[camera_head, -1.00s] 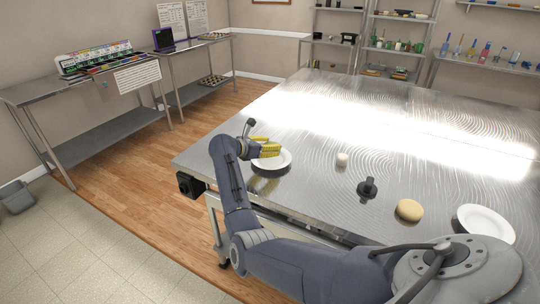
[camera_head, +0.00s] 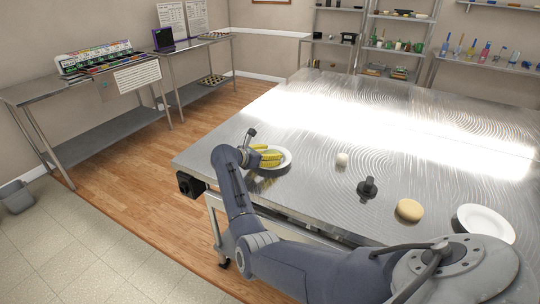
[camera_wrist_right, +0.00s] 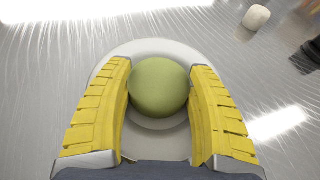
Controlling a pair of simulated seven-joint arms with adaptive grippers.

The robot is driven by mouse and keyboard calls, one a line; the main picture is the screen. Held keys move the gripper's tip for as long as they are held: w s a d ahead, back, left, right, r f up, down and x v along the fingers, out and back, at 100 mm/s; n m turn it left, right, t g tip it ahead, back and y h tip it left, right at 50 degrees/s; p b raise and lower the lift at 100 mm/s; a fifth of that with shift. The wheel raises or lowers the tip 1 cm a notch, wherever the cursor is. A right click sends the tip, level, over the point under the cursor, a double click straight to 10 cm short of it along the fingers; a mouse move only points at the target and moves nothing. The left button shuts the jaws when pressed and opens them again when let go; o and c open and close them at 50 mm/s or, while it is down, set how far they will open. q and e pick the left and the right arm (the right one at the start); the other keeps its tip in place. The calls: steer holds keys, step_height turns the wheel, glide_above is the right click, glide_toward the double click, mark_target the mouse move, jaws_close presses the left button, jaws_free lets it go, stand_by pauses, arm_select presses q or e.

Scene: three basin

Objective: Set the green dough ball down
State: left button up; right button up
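The green dough ball (camera_wrist_right: 159,87) sits between the two yellow fingers of my right gripper (camera_wrist_right: 160,85) in the right wrist view. Both fingers appear to touch its sides. Below it is a white plate (camera_wrist_right: 108,62). In the head view the right gripper (camera_head: 270,157) is low over this plate (camera_head: 286,153), near the table's left corner. The fingers mostly hide the ball there. I cannot tell whether the ball touches the plate. My left gripper is not in view.
On the metal table (camera_head: 330,120) are a small white ball (camera_head: 342,159), a black knobbed tool (camera_head: 367,188), a tan dough ball (camera_head: 409,210) and another white plate (camera_head: 486,222), all to the right of the gripper. The far part of the table is clear.

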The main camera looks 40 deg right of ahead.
steer(key=shift+r, duration=0.15)
steer(key=v, duration=1.2)
steer(key=shift+r, duration=0.1)
